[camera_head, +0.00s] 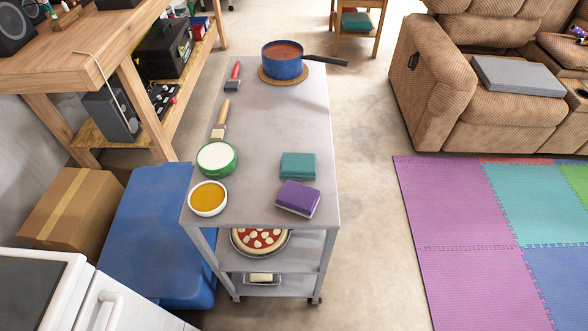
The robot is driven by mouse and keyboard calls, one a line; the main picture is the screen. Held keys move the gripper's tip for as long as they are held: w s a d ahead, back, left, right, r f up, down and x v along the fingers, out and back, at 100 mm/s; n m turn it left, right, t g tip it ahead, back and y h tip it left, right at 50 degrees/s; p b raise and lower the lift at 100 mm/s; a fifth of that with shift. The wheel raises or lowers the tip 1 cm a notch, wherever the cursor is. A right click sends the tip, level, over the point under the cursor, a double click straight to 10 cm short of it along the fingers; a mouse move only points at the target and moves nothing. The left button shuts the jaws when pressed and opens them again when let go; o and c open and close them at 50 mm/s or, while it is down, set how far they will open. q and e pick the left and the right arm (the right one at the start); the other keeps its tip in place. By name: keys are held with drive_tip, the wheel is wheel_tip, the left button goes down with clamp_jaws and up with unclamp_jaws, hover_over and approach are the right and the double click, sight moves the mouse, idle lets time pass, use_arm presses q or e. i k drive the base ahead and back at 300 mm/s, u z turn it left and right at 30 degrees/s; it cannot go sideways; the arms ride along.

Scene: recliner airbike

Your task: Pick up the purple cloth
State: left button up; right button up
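The purple cloth (298,198) is a folded, block-like pad with a pale lower edge. It lies near the front right corner of the grey cart's top (262,140). A teal folded cloth (298,165) lies just behind it, apart from it. Neither of my grippers shows in the head view.
On the cart stand a yellow-filled bowl (208,198), a green-rimmed bowl (216,157), a brush (220,120), a red-handled tool (234,78) and a blue pot (284,61). A blue bin (150,235) and cardboard box (72,212) stand left.

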sight(295, 197)
drive_tip(key=k, duration=0.35)
drive_tip(key=u, duration=1)
